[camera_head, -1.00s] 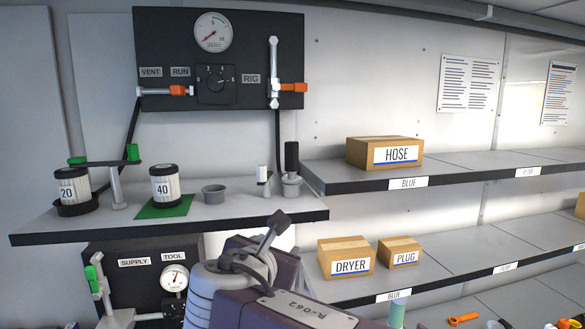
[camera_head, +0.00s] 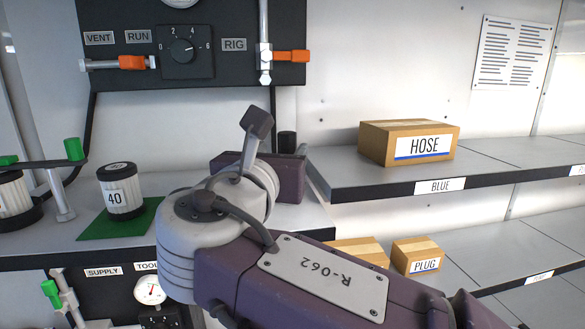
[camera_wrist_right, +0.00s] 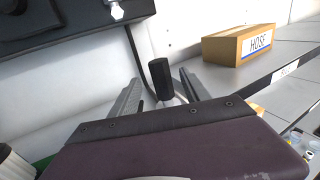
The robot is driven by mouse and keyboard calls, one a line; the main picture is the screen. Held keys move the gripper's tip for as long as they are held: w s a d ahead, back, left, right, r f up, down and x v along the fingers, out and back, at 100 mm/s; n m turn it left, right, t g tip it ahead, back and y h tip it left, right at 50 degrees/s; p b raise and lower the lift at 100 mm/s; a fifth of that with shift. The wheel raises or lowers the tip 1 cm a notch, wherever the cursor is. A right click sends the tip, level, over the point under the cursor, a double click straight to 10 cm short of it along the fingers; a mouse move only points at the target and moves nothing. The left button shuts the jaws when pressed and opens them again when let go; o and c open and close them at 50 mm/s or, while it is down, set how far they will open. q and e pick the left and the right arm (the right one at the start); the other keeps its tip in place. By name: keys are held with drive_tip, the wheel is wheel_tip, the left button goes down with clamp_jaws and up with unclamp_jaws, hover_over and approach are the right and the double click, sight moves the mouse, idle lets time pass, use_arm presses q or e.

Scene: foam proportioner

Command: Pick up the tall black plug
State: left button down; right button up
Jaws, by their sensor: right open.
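The tall black plug (camera_wrist_right: 160,77) stands upright between the two fingers of my right gripper (camera_wrist_right: 159,92) in the right wrist view, with gaps visible on both sides. The fingers are open and it looks a little beyond them; whether they touch it is not clear. My left gripper is not in view.
A HOSE box (camera_head: 408,143) sits on the shelf to the right, and a PLUG box (camera_head: 417,255) below it. The 40 canister (camera_head: 121,192) stands on a green mat at the left. The black gauge panel (camera_head: 215,40) is on the wall above.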

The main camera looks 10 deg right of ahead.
sight(285, 144)
drive_tip(key=shift+s+r+p, duration=0.3)
drive_tip(key=shift+r+p, duration=0.2)
drive_tip(key=p+x, duration=0.1)
drive_tip(key=x, duration=0.3)
drive_tip(key=shift+w+f, duration=0.2)
drive_tip(key=shift+w+d+r+p, duration=0.3)
drive_tip(key=shift+w+p, duration=0.3)
drive_tip(key=shift+p, duration=0.2)
drive_tip(key=shift+s+a+r+p, duration=0.1)
drive_tip(key=shift+s+r+p, duration=0.15)
drive_tip(key=shift+r+p, duration=0.15)
drive_tip(key=w, duration=0.1)
drive_tip(key=w+d+f, duration=0.1)
drive_tip(key=w, duration=0.2)
drive_tip(key=shift+d+f, duration=0.3)
drive_tip(key=shift+d, duration=0.05)
drive_tip(key=shift+w+f, duration=0.1)
drive_tip(key=shift+w, duration=0.05)
drive_tip(key=c, duration=0.4)
drive_tip(key=shift+s, duration=0.25)
drive_tip(key=c, duration=0.5)
drive_tip(key=shift+s+a+r, duration=0.3)
drive_tip(key=shift+s, duration=0.15)
clamp_jaws()
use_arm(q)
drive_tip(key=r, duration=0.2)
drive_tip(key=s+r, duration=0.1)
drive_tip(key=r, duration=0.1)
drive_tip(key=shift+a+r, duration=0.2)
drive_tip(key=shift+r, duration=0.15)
